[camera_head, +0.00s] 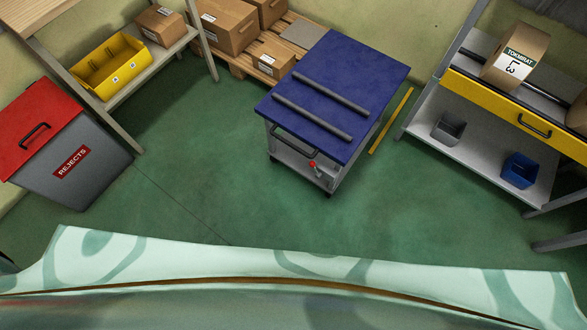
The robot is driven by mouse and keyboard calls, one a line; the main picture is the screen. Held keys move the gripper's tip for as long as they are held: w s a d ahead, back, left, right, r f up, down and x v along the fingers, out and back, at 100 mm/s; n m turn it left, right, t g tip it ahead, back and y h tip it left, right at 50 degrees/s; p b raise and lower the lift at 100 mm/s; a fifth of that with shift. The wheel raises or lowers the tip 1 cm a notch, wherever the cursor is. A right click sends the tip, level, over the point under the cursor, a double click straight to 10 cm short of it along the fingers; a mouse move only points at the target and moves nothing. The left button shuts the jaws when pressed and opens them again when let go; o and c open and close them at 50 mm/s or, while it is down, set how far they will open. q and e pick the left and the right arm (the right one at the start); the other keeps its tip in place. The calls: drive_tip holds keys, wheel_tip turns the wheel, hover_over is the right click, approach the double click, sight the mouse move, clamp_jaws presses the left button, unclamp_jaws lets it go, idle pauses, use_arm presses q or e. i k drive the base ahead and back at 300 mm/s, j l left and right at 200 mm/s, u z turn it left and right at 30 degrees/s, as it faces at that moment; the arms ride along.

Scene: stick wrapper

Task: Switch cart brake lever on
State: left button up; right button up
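A cart (334,83) with a blue top stands near the middle of the room in the head view, with two dark bars lying across its top. On its near end, below the top, is a small lever with a red knob (312,164), which I take to be the brake lever. It is too small to tell which position it is in. A dark handle (292,142) shows beside it. Neither of my grippers is in view.
Boxes on a pallet (237,63) stand behind the cart. A bench with a yellow drawer (515,115) is at right. Green floor before the cart is clear.

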sight(312, 164)
drive_tip(key=j+z, duration=0.35)
drive_tip(key=j, duration=0.2)
drive_tip(key=k+j+z, duration=0.1)
drive_tip(key=j+z, duration=0.2)
drive_tip(key=j, duration=0.25)
drive_tip(key=k+j+z, duration=0.1)
drive_tip(key=j+z, duration=0.25)
drive_tip(key=j, duration=0.15)
